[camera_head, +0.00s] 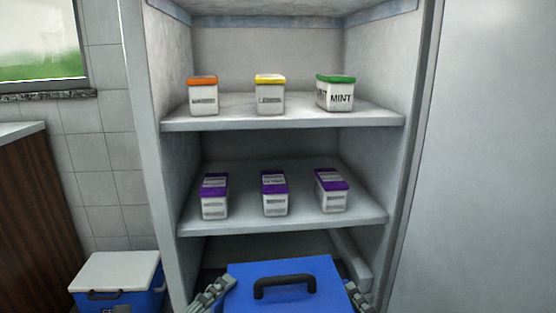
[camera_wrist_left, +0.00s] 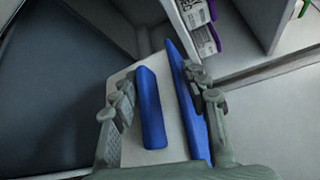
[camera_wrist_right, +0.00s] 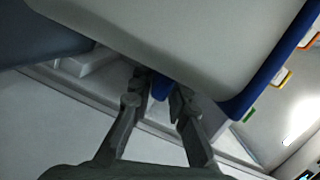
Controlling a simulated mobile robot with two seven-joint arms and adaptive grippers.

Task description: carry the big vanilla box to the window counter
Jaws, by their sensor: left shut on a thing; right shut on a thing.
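A big box with a blue lid (camera_head: 315,280) and a black top handle is low in front of the shelves in the head view. Its white wall shows in the left wrist view (camera_wrist_left: 172,140) and the right wrist view (camera_wrist_right: 205,40). No vanilla label is readable. My left gripper (camera_head: 213,288) is at the box's left side, shut on its blue side grip (camera_wrist_left: 151,110). My right gripper (camera_head: 358,297) is at the right side, shut on a blue grip (camera_wrist_right: 160,87) there. Most of the box's body is below the head view's edge.
The open cabinet's upper shelf (camera_head: 290,123) bears tubs with orange, yellow and green lids. Its lower shelf (camera_head: 285,227) bears purple-lidded tubs. A blue cooler with a white lid (camera_head: 115,270) stands at left, near a wooden counter (camera_head: 30,190) and a window (camera_head: 40,45).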

